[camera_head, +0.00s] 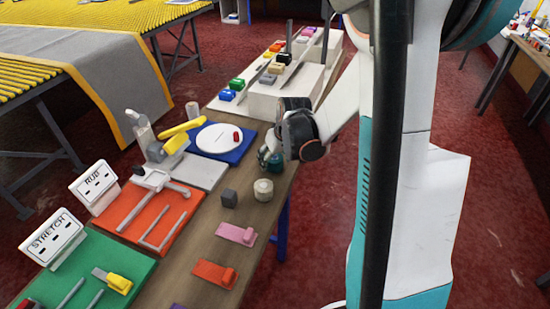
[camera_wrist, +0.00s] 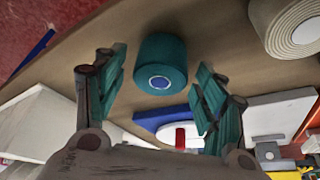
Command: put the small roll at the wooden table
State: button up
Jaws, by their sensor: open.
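A small teal roll (camera_wrist: 160,58) stands on the brown tabletop, a little ahead of the fingertips and between their lines in the wrist view. It also shows in the head view (camera_head: 275,163), partly hidden by my gripper. My gripper (camera_wrist: 158,92) is open and empty, with one finger on each side of the view; in the head view (camera_head: 268,155) it is low over the bench. A cream roll (camera_head: 263,189) stands close by and shows at the wrist view's upper right (camera_wrist: 296,26). The wooden bench (camera_head: 188,260) carries both rolls. Another wooden table (camera_head: 530,48) stands at the far right.
A grey block (camera_head: 229,198) sits near the cream roll. A blue mat (camera_head: 222,152) with a white disc lies left of my gripper. Pink (camera_head: 237,234) and orange (camera_head: 215,273) pieces lie nearer. White stepped blocks (camera_head: 285,88) stand behind. Red floor is open between bench and far table.

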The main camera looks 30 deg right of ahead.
jog(key=p+v, duration=0.4)
jog(key=v, duration=0.7)
jog(key=shift+s+r, duration=0.15)
jog(key=shift+s, duration=0.05)
